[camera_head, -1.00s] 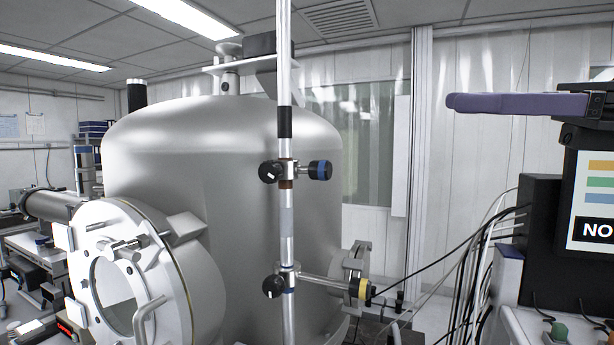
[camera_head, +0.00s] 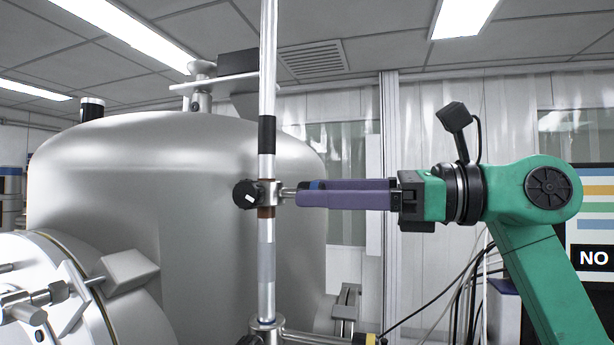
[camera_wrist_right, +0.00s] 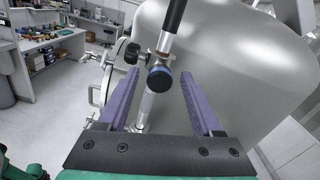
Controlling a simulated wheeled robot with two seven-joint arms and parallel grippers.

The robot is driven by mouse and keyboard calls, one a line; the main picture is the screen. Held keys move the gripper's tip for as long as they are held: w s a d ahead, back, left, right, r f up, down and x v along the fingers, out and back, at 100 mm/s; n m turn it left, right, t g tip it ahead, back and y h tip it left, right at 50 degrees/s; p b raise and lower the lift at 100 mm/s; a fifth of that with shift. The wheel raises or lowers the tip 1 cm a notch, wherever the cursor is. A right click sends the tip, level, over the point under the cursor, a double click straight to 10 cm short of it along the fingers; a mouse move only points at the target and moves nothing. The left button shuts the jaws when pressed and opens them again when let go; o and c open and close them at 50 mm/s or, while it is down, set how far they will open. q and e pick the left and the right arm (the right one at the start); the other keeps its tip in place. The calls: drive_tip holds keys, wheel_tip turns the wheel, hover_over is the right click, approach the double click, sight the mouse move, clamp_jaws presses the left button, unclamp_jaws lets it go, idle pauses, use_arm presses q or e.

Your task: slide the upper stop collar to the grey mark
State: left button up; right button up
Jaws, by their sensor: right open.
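The upper stop collar (camera_head: 267,193) is a metal clamp on the upright rod (camera_head: 268,80), with a black knob (camera_head: 247,194) on its left. It sits at a brown band (camera_head: 266,212). The grey mark (camera_head: 266,257) is a band lower on the rod, below the collar. My right gripper (camera_head: 303,193) comes in from the right with its purple fingers level with the collar. In the wrist view the right gripper (camera_wrist_right: 160,77) is open, with the collar's black and blue end knob (camera_wrist_right: 160,78) between its fingers, apart from both. The fingers mostly hide this knob in the head view.
A lower collar (camera_head: 266,325) with a side bar is on the rod below the grey mark. A black band (camera_head: 267,134) is above the upper collar. The big metal vessel (camera_head: 150,190) stands close behind the rod. Cables (camera_head: 465,300) hang at the right.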

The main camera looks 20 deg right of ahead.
drive_tip(key=x, duration=0.2)
drive_tip(key=shift+w+a, duration=0.15)
drive_tip(key=shift+a, duration=0.1)
clamp_jaws()
idle(1.2)
